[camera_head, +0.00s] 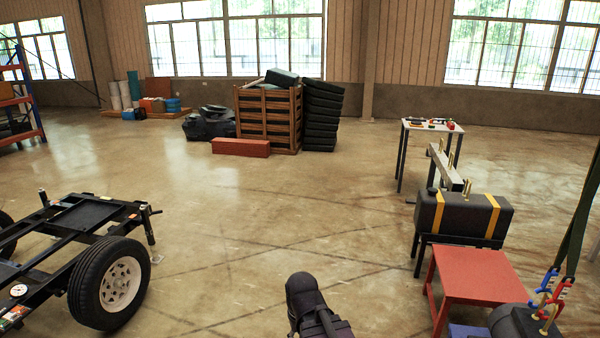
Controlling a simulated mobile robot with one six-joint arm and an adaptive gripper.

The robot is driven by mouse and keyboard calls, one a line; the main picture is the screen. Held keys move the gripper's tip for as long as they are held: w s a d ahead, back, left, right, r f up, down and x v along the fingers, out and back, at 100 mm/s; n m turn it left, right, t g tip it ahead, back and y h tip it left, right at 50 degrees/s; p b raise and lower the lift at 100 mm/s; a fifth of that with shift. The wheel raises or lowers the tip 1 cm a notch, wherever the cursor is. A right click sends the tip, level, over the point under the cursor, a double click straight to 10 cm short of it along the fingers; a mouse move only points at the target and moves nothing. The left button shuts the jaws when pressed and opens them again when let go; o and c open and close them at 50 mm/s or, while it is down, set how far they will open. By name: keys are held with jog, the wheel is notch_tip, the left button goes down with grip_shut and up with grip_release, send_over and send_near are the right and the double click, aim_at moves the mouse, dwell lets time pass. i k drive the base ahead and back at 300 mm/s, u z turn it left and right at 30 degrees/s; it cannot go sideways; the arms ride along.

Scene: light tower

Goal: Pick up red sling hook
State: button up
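The red sling hook (564,289) is at the lower right, at the lower end of a dark green strap (580,235). It is small here, and its exact shape is hard to make out. A blue hook (546,282) is close beside it on the left. Both are just above a dark rounded body (515,322) with a brass-coloured fitting (547,326), cut off by the bottom edge. I cannot tell whether the hooks touch it. A dark part of my arm shows at the bottom centre, well left of the hooks. My gripper's fingers are not in view.
A red table (470,276) stands left of the hooks. Behind it are a black tank with yellow straps (460,214) and a small worktable (433,127). A black trailer frame (75,222) with a wheel (110,285) is at the left. The middle floor is clear.

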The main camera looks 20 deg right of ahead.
aim_at(564, 286)
jog(key=z, duration=0.35)
jog(key=i, duration=0.7)
jog(key=z, duration=0.9)
jog(key=i, duration=0.7)
jog(key=z, duration=0.45)
